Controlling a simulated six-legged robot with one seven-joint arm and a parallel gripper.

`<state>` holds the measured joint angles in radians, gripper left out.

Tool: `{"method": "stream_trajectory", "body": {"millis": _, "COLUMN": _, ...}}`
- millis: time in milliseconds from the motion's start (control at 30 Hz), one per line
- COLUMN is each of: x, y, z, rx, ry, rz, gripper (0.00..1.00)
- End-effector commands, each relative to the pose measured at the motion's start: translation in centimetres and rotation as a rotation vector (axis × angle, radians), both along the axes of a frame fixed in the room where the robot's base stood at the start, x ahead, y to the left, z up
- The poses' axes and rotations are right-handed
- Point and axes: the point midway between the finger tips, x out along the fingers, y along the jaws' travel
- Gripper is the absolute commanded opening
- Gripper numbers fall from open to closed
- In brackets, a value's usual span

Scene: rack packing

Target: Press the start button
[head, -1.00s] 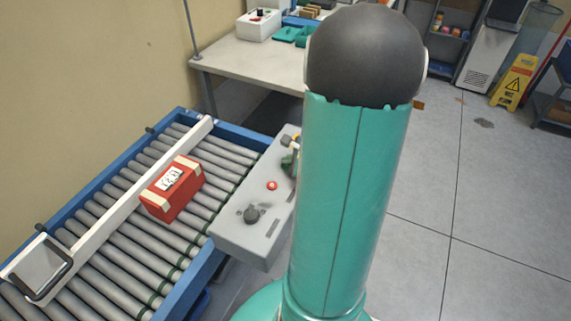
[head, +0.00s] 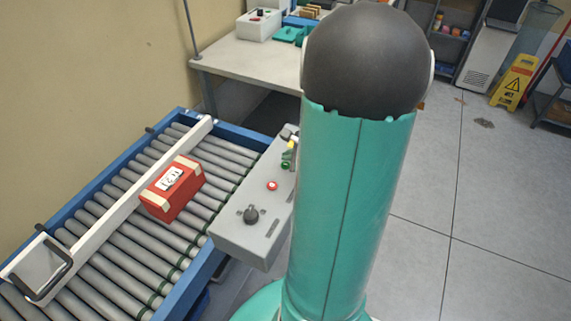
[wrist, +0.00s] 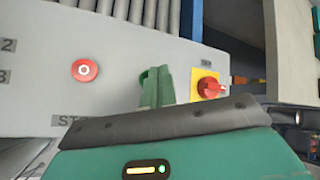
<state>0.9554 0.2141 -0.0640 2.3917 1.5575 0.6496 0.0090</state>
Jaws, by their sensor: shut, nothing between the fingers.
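The grey control panel (head: 240,235) stands at the right side of the conveyor. A green button (head: 285,165), which looks like the start button, is near its far end, partly beside my arm. A red button (head: 272,186) is nearer; it also shows in the wrist view (wrist: 85,70). My gripper (wrist: 158,72) shows in the wrist view as two green fingers shut together, with nothing held. The fingers are in front of the panel, between the red button and a red-and-yellow switch (wrist: 208,87). They cover most of the green button's place; contact cannot be told.
A black knob (head: 251,215) sits at the panel's near end. A red box (head: 172,190) lies on the roller conveyor (head: 130,250) against a white rail. A table (head: 245,65) stands behind. Open floor is to the right, with a yellow wet-floor sign (head: 514,80).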

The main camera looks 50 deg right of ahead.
Motion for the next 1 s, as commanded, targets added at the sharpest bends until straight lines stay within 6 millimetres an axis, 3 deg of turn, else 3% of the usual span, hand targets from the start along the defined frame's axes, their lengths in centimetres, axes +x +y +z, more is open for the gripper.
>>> {"method": "stream_trajectory", "body": {"millis": 500, "x": 0.0, "y": 0.0, "z": 4.5, "rx": -0.004, "ry": -0.001, "rz": 0.002, "gripper": 0.0}}
{"method": "stream_trajectory", "body": {"millis": 1000, "x": 0.0, "y": 0.0, "z": 4.6, "rx": -0.001, "ry": 0.0, "rz": 0.001, "gripper": 0.0}}
